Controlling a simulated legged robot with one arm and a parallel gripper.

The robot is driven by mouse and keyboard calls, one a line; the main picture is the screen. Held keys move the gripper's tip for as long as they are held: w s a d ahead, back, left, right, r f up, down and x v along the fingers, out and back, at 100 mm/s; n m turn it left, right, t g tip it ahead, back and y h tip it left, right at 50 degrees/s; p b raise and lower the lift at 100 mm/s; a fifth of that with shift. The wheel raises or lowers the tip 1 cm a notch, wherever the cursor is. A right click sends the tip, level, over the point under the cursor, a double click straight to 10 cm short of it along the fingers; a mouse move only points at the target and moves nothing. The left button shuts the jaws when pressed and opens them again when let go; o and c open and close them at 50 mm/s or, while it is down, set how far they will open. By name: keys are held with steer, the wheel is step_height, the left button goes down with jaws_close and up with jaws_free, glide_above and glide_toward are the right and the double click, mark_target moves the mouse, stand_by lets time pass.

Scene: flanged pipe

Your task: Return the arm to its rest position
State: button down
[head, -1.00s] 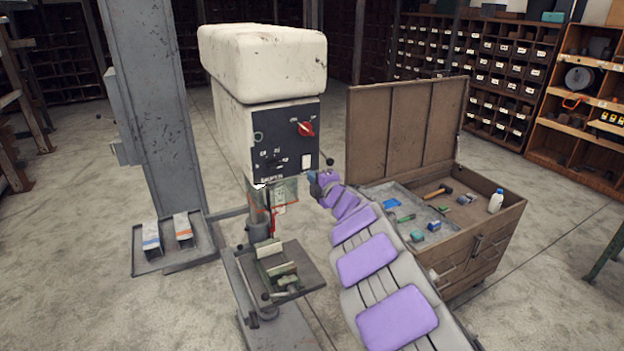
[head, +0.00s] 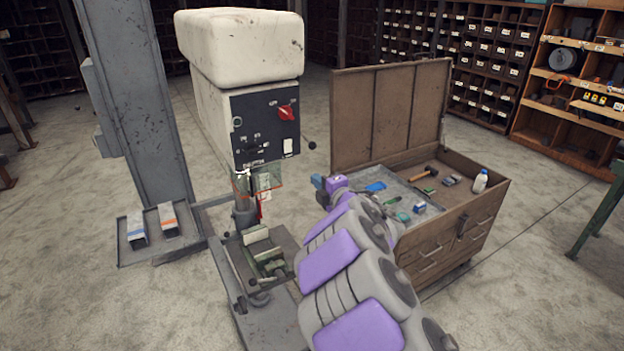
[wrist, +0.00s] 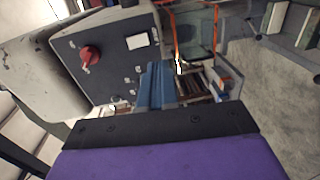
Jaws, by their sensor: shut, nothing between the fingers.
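My arm, grey with purple pads, rises from the bottom right in the head view and is bent. My gripper (head: 318,182), small and blue at the arm's far end, is in front of the open tool chest's left side and right of the drill press. In the wrist view, the blue fingers of my gripper (wrist: 157,86) are together with nothing between them. They point toward the drill press, below its dark control panel. No flanged pipe can be made out.
The drill press (head: 250,90) has a vise (head: 265,255) on its table. The wooden tool chest (head: 450,225) stands open with tools inside. A grey column (head: 140,100) and a tray (head: 125,252) holding two metal pieces are at left. Shelves line the back. Open floor lies between.

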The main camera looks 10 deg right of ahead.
steer(key=s+d+r+m+g+h+b, duration=0.1)
steer(key=s+d+r+m+h, duration=0.15)
steer(key=d+m+h, duration=0.2)
steer(key=s+d+r+m+h+b, duration=0.1)
steer(key=s+d+m+h, duration=0.3)
steer(key=d, duration=0.2)
steer(key=s+d+f+m+g+h+b, duration=0.1)
steer(key=s+d+m+g, duration=0.15)
steer(key=s, duration=0.25)
steer(key=s+d+f+m+g+h+b, duration=0.1)
steer(key=s+f+m+g+h, duration=0.1)
steer(key=s+m, duration=0.25)
steer(key=s+a+f+m+g+y+b, duration=0.1)
steer(key=s+a+f+g, duration=0.3)
steer(key=s, duration=0.9)
steer(key=s+a+f+m+g+y+b, duration=0.1)
steer(key=s+a+f+m+g+y, duration=0.2)
steer(key=s+a, duration=0.5)
steer(key=s+a+f+m+g+y+b, duration=0.1)
steer(key=s+a+f+g, duration=0.4)
steer(key=s, duration=1.3)
steer(key=shift+a+f+m+y, duration=0.4)
steer(key=shift+f+m+y, duration=0.15)
steer(key=shift+y, duration=0.1)
steer(key=shift+w+g, duration=0.1)
steer(key=shift+g, duration=0.15)
